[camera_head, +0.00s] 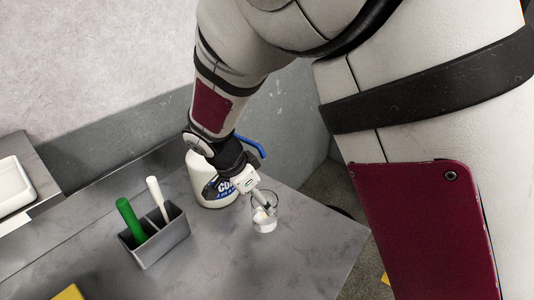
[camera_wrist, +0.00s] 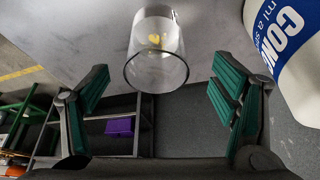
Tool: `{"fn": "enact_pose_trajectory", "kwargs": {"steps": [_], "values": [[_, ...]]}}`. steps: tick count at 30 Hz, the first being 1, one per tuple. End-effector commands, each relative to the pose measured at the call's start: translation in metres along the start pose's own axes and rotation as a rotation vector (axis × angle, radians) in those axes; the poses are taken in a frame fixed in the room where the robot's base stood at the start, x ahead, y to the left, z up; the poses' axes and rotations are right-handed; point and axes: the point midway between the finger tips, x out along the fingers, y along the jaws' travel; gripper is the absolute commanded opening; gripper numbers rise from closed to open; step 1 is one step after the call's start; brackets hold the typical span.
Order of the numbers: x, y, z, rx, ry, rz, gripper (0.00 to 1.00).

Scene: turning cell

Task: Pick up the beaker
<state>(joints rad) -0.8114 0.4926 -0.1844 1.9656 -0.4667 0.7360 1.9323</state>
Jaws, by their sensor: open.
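The beaker (camera_head: 264,222) is a clear glass cup standing on the grey metal table near its right edge, with something whitish showing in it. In the wrist view the beaker (camera_wrist: 157,62) appears in the upper middle, its rim facing the camera, with a small yellow spot seen through it. My gripper (camera_head: 262,200) is at the beaker in the head view, partly overlapping it. In the wrist view its green-padded fingers (camera_wrist: 161,76) are spread apart, one on each side of the beaker with visible gaps. I cannot tell how far the beaker reaches between them.
A white jug (camera_head: 203,186) with a blue label stands close behind and left of the beaker; the jug (camera_wrist: 291,45) fills the wrist view's upper right. A grey caddy (camera_head: 162,240) with green and white handles stands left. The table (camera_head: 300,255) is clear in front of the beaker.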

Motion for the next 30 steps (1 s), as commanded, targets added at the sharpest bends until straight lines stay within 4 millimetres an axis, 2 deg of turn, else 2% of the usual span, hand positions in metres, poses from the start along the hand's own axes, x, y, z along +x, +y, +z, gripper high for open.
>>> {"fn": "enact_pose_trajectory", "kwargs": {"steps": [1, 4, 13, 21, 30], "values": [[0.011, 0.002, 0.0, -0.001, 0.001, 0.005, 0.8], [0.026, 0.001, 0.0, 0.0, 0.0, 0.003, 0.8], [0.048, 0.002, 0.0, -0.001, -0.001, 0.002, 0.8], [0.085, 0.006, -0.001, 0.0, 0.0, 0.003, 0.8], [0.092, 0.005, -0.001, -0.001, -0.001, -0.001, 0.8]]}}
